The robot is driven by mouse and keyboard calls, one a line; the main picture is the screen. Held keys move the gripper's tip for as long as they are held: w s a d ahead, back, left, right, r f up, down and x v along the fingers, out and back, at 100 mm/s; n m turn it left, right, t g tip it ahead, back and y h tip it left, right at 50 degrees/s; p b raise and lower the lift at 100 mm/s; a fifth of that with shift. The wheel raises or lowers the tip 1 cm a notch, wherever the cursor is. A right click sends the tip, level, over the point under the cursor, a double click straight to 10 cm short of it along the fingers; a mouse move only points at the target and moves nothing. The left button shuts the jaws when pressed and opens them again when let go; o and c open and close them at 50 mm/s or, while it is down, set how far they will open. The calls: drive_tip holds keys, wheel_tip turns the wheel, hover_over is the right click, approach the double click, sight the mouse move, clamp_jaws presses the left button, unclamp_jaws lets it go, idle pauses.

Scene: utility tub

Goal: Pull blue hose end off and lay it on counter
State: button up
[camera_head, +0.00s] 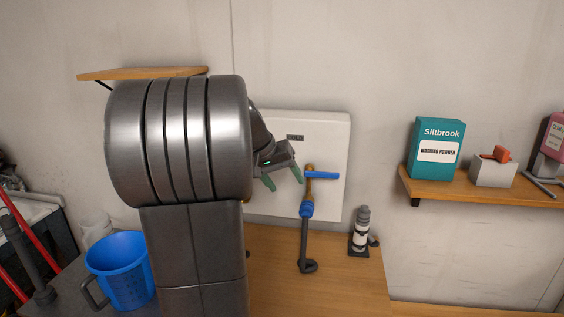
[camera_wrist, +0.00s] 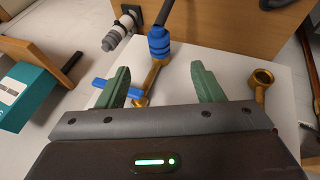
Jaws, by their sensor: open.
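The blue hose end (camera_head: 306,209) sits on the lower end of a brass tap (camera_head: 309,188) with a blue lever (camera_head: 323,175). Its dark hose (camera_head: 304,238) hangs down to the wooden counter (camera_head: 345,280). My gripper (camera_head: 284,178) is open and empty, just left of the tap in the head view. In the wrist view the blue hose end (camera_wrist: 158,42) lies beyond my open fingertips (camera_wrist: 158,75), between them sideways. The brass tap (camera_wrist: 152,78) and its lever (camera_wrist: 103,83) show near the left finger there. Neither finger grips the hose end.
A second brass fitting (camera_wrist: 262,82) is on the white panel (camera_head: 325,135), mostly hidden by my arm in the head view. A black-and-white bottle-like object (camera_head: 361,232) stands right of the hose. A blue bucket (camera_head: 119,272) stands at left. The counter's front right looks clear.

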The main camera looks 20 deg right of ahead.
sight(304, 208)
drive_tip(key=p+x, duration=0.1)
drive_tip(key=x, duration=1.2)
drive_tip(key=shift+w+d+f, duration=0.1)
drive_tip(key=shift+d+f, duration=0.1)
drive_tip(key=shift+d, duration=0.05)
drive_tip(key=c, duration=1.1)
drive_tip(key=shift+s+a+b, duration=0.35)
drive_tip(key=shift+s+b, duration=0.1)
drive_tip(key=shift+s, duration=0.35)
drive_tip(key=shift+s+a+b, duration=0.35)
drive_tip(key=shift+s+b, duration=0.05)
drive_tip(key=shift+s, duration=0.35)
drive_tip(key=shift+s+a+b, duration=0.4)
drive_tip(key=shift+s+b, duration=0.05)
drive_tip(key=shift+s, duration=0.35)
